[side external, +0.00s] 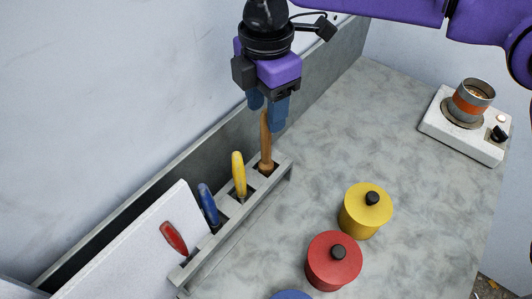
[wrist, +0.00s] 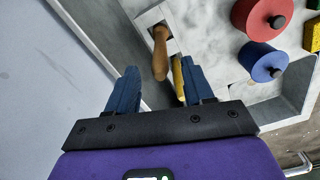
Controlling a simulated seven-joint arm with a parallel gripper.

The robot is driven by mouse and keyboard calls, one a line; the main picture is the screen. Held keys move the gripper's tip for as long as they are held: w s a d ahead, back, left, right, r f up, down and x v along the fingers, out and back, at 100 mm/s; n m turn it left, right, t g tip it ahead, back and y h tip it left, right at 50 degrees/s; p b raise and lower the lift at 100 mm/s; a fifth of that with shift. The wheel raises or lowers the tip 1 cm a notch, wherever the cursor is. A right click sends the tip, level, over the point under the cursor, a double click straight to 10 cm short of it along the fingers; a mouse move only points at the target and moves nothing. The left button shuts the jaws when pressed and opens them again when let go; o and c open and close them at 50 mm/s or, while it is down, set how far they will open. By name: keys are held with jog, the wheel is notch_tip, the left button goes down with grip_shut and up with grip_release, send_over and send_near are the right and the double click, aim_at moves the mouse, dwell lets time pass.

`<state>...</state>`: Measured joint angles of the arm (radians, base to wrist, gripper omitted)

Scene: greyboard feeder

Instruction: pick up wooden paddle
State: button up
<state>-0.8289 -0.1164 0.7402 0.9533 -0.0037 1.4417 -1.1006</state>
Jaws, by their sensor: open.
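The wooden paddle (side external: 265,140) stands upright in the last slot of a grey rack (side external: 243,211), with its brown handle pointing up. My gripper (side external: 267,112) is above the rack with its blue fingers pointing down, open, at the top of the paddle's handle. In the wrist view the paddle handle (wrist: 160,55) reaches toward the space between the open fingers (wrist: 155,92). The fingers hold nothing that I can see. The lower part of the paddle is hidden in the rack.
A yellow-handled tool (side external: 239,174), a blue-handled tool (side external: 208,205) and a red-handled tool (side external: 173,238) stand along the rack. A yellow pot (side external: 360,216) and a red pot (side external: 322,268) stand to the right. A burner (side external: 462,138) holds a can. A wall runs close behind the rack.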

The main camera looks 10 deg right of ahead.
aim_at(266, 131)
jog(key=shift+f, duration=3.1)
grip_shut()
